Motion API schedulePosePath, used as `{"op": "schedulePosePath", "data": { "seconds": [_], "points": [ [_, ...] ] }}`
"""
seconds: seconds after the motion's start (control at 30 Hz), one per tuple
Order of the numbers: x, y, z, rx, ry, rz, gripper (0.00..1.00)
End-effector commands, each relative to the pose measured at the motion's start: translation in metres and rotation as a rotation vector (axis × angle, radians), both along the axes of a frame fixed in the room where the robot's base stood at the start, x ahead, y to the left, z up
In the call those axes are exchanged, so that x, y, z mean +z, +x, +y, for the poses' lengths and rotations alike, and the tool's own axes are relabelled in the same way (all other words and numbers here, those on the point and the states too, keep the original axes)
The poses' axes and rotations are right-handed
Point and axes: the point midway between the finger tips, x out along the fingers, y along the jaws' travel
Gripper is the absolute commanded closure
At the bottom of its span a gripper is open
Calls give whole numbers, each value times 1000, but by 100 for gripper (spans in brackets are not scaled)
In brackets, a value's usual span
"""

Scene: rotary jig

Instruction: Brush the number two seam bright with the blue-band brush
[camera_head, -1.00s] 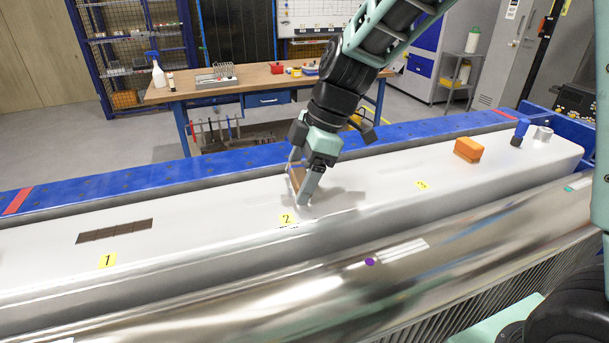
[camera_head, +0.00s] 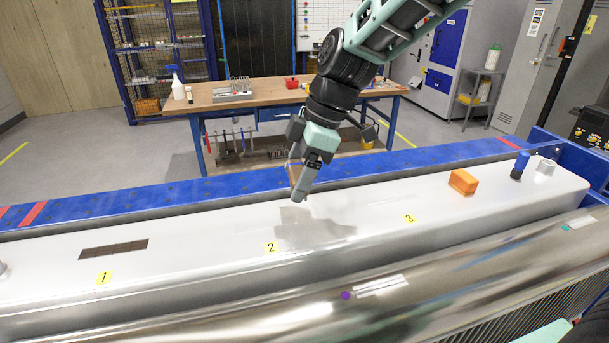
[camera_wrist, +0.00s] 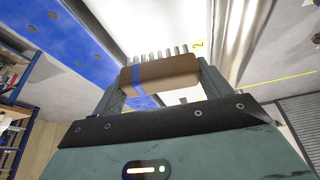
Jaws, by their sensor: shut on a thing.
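My gripper (camera_head: 299,188) is shut on the blue-band brush, tilted above the white beam (camera_head: 200,225) behind the yellow number 2 label (camera_head: 271,247). In the wrist view the brush (camera_wrist: 170,76) has a brown body, a blue band near its left end and a row of pale bristles pointing away from my gripper. Only a sliver of it shows in the head view. Behind the 2 label, a pale grey patch (camera_head: 295,214) shows beside my arm's shadow, with no dark brown strip visible. A gap shows between the fingertips and the beam.
A dark brown strip (camera_head: 113,249) lies behind the number 1 label (camera_head: 104,278). An orange block (camera_head: 463,182), a blue-topped item (camera_head: 521,165) and a grey nut-like part (camera_head: 546,167) stand at the beam's right end. A blue rail (camera_head: 180,198) runs behind.

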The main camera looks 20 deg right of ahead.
Motion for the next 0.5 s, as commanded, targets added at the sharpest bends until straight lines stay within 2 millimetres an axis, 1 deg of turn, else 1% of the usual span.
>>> {"op": "schedulePosePath", "data": {
  "seconds": [0.03, 0.13, 0.5],
  "points": [
    [6, 0, 2, 0, 0, 0, 48],
    [11, 1, 5, -1, 1, 0, 48],
    [12, 1, 6, -1, 0, 0, 48]
  ]
}}
